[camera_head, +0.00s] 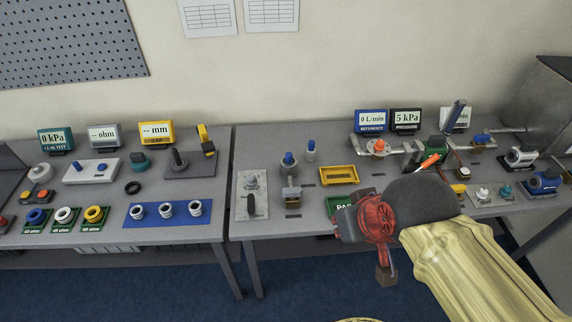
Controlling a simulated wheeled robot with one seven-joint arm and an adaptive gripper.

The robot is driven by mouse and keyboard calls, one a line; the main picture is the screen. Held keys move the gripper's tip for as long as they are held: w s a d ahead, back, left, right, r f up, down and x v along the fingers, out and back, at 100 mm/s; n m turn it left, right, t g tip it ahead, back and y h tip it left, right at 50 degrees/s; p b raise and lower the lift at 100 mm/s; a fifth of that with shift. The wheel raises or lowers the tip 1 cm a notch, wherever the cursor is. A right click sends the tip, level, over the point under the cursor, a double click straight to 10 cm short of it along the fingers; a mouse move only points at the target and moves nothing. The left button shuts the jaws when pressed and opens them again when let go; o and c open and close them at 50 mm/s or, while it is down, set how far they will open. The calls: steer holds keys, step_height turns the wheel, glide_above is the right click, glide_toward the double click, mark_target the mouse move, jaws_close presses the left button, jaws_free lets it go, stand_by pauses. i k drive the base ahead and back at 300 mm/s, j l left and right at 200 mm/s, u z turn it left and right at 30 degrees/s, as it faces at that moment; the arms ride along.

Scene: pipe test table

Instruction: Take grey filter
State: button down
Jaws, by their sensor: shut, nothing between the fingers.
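No single object is clearly marked as the grey filter. A white-grey ring-shaped part (65,215) stands on a labelled green plate on the left table, between a blue ring part (38,217) and a yellow one (95,213). Several similar grey-white parts (166,209) stand on a blue mat (152,221) just to the right. My gripper (386,273), with a red body, is shut and empty over the front edge of the right table, far to the right of these parts. My wrist and arm hide some of that table.
The left table (110,236) also holds gauges, a dark ring (133,187) and a grey stand (180,160). The right table holds a yellow tray (339,174), a control panel (252,194), displays and pipe fittings. A narrow gap separates the tables.

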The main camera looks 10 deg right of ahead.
mark_target(288, 161)
steer(key=i+l, duration=0.1)
steer(key=l, duration=0.3)
steer(key=i+l, duration=0.15)
steer(key=l, duration=0.3)
steer(key=i+l+z, duration=0.1)
steer(key=l, duration=0.3)
steer(key=i+l, duration=0.15)
steer(key=l, duration=0.25)
